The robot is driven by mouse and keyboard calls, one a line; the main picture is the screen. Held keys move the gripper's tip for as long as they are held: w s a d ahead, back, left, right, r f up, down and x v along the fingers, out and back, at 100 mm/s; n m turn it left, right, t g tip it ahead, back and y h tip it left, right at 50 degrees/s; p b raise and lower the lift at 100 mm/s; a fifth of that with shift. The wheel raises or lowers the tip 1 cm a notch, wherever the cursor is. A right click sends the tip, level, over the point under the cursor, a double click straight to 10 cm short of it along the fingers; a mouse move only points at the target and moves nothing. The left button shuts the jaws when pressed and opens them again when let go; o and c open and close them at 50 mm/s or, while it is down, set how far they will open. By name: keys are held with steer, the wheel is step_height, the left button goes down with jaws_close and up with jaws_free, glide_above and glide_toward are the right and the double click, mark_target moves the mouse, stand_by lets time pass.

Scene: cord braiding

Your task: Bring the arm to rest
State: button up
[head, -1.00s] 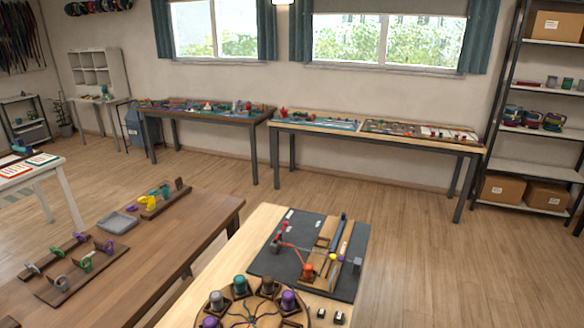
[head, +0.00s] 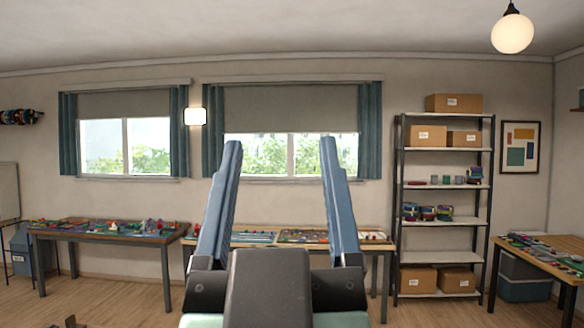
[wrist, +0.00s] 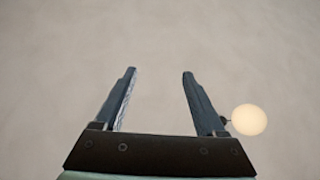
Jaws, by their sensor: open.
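My gripper (head: 280,150) stands large in the middle of the head view, its two blue-grey fingers pointing up and spread wide apart. Nothing is between the fingers. It is raised in front of the window wall and hides part of the right window and of the table behind. In the wrist view my gripper (wrist: 158,75) is also open and empty, against a plain pale surface. A round lit lamp (wrist: 249,120) shows there just right of the right finger.
A long table (head: 105,232) with small items stands by the wall at left, another (head: 375,240) behind my gripper. A tall shelf (head: 444,222) with boxes and a side table (head: 545,255) stand at right. A globe lamp (head: 512,33) hangs at upper right. Some floor is clear.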

steer(key=shift+s+d+r+m+t+h, duration=0.2)
steer(key=shift+s+d+r+m+t, duration=0.1)
steer(key=shift+s+r, duration=0.3)
steer(key=shift+s+d+r+m+t+h, duration=0.2)
steer(key=shift+s+r+t, duration=0.1)
steer(key=shift+s+r, duration=0.25)
step_height(320, 180, down, 6)
steer(key=b, duration=0.6)
steer(key=shift+a, duration=0.15)
